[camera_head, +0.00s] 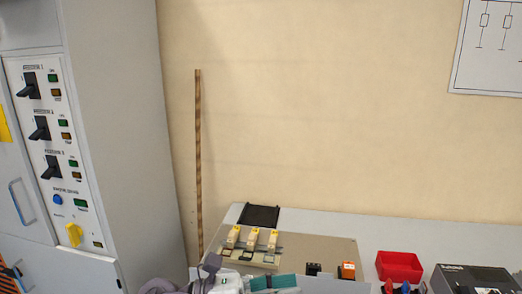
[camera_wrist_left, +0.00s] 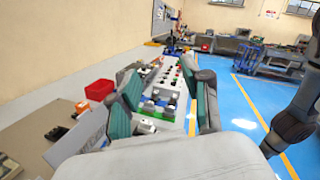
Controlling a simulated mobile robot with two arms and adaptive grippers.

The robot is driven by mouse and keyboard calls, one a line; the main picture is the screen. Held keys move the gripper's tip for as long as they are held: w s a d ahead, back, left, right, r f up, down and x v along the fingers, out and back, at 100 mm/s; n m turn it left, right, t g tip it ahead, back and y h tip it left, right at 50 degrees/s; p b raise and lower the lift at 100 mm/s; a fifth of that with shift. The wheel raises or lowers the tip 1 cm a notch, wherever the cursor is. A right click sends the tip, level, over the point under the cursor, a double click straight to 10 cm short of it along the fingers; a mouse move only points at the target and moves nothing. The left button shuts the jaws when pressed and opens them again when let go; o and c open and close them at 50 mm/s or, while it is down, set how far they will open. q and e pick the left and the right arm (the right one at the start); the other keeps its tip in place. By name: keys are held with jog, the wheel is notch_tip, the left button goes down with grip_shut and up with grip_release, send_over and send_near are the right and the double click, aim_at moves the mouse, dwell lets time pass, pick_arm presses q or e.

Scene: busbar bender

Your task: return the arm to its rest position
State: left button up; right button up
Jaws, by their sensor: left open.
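My left gripper (camera_head: 262,284) shows at the bottom edge of the head view, grey with a teal finger part, in front of the workbench's near side. Its lower part is cut off by the frame. In the left wrist view its two teal-padded fingers (camera_wrist_left: 166,103) stand wide apart with nothing held between them. Beyond the gap a grey-green panel (camera_wrist_left: 178,78) with several red and black knobs shows. My right gripper is not in either view.
A grey control cabinet (camera_head: 110,120) stands at left. The workbench (camera_head: 330,221) carries a board (camera_head: 310,250) with several cream-coloured parts, a red bin (camera_head: 400,266) and a black box (camera_head: 475,281). A thin brown bar (camera_head: 198,150) leans on the wall. Blue floor (camera_wrist_left: 235,100) is open beyond.

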pick_arm(q)
jog(key=w+a+r+n+t+y, duration=0.2)
jog(key=a+n+t, duration=0.2)
jog(key=n+t, duration=0.5)
jog(key=w+a+r+n+t+y, duration=0.25)
jog(key=a+n+t, duration=0.35)
jog(key=n, duration=0.5)
jog(key=s+a+f+n+g+y, duration=0.1)
jog(key=a+f+n+y, duration=0.55)
jog(key=f+n, duration=0.3)
jog(key=s+a+f+n+y, duration=0.1)
jog(key=a+f+n+y, duration=0.5)
jog(key=f+n+y, duration=0.4)
jog(key=s+a+f+n+g+h, duration=0.1)
jog(key=s+f+n+g, duration=0.3)
jog(key=s+f+g, duration=0.45)
jog(key=s+a+f+n+g+h, duration=0.1)
jog(key=s+f+n+g, duration=0.3)
jog(key=s, duration=0.8)
jog(key=s+f+m, duration=0.1)
jog(key=s+f, duration=0.2)
jog(key=f, duration=2.6)
jog(key=s+a+f+g, duration=0.2)
jog(key=s+a+f, duration=0.1)
jog(key=s+f, duration=1.1)
jog(key=shift+s+f, duration=0.4)
jog(key=shift+s, duration=0.6)
